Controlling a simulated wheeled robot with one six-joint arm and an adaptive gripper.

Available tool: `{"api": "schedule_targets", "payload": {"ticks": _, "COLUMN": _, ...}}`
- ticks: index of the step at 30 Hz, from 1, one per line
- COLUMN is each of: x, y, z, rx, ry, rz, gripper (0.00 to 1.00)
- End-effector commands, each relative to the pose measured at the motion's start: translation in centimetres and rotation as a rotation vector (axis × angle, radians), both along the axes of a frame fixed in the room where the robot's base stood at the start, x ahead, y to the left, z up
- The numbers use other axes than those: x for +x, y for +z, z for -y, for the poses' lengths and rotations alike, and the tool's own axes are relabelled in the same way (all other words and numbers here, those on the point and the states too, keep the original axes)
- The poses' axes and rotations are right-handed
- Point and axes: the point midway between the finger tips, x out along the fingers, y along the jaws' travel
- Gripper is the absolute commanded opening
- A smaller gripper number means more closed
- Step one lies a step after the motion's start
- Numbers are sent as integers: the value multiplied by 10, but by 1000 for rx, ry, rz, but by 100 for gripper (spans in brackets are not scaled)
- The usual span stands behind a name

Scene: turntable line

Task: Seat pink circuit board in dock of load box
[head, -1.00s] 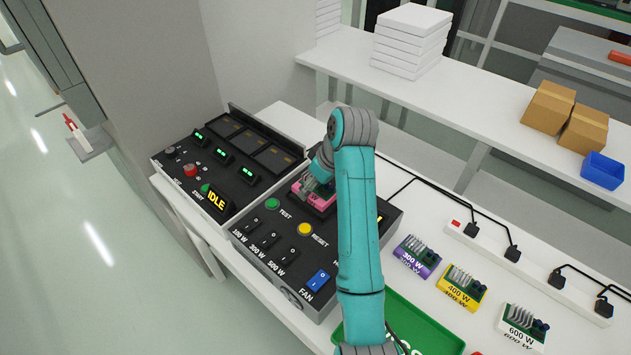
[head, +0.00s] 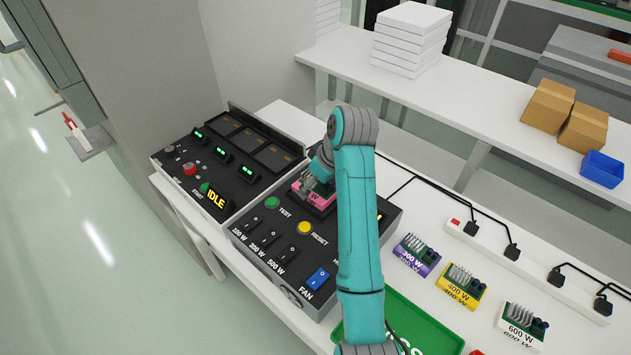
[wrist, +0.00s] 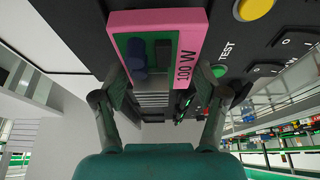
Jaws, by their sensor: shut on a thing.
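The pink circuit board (head: 316,202), marked 100 W in the wrist view (wrist: 159,22), is at the dock in the top of the black load box (head: 262,230). My gripper (head: 318,183) is shut on the board; in the wrist view my gripper's fingers (wrist: 160,85) stand on both sides of it. The board looks level and at the dock's place, but my arm and gripper hide much of the dock. I cannot tell whether the board is fully down in it.
The load box has a green TEST button (head: 271,203), a yellow RESET button (head: 304,228) and a blue FAN switch (head: 318,280). An IDLE panel (head: 165,178) stands to its left. Purple (head: 417,255), yellow (head: 461,287) and white (head: 521,326) boards lie to the right. A green tray (head: 440,338) is in front.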

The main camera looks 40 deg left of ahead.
Motion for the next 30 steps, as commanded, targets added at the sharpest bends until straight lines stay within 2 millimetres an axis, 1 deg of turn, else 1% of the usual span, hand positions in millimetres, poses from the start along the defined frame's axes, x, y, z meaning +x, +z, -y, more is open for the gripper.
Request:
{"api": "schedule_targets", "payload": {"ticks": 11, "x": 0, "y": 0, "z": 0, "rx": 1, "ry": 0, "rz": 0, "gripper": 29}}
{"api": "schedule_targets", "payload": {"ticks": 30, "x": 0, "y": -9, "z": 0, "rx": 0, "ry": 0, "rz": 0, "gripper": 29}}
